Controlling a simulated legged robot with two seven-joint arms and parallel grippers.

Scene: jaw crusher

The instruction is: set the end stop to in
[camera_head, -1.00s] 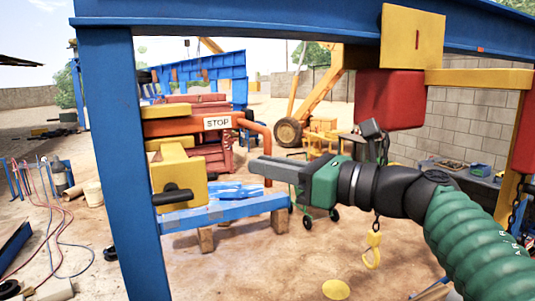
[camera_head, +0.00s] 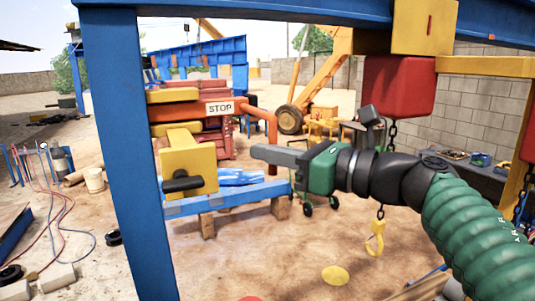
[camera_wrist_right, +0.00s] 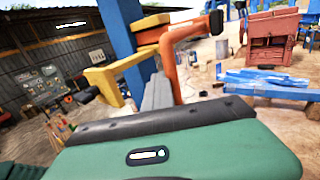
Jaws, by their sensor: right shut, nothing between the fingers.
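The end stop is an orange bar (camera_head: 188,113) with a white STOP plate (camera_head: 220,108). An orange rod at its right end bends downward (camera_head: 272,130). In the right wrist view, an orange bent bar (camera_wrist_right: 171,60) with a black tip (camera_wrist_right: 216,21) stands just beyond my fingers. My right gripper (camera_head: 256,152) is shut and empty. The fingers also show in the wrist view (camera_wrist_right: 158,92). My left gripper is not in view.
A yellow block (camera_head: 188,160) with a black handle (camera_head: 182,182) sits below the bar. A blue post (camera_head: 130,150) stands to the left. A red block (camera_head: 398,88) and a yellow hook (camera_head: 375,238) hang at right. Open sandy ground lies below.

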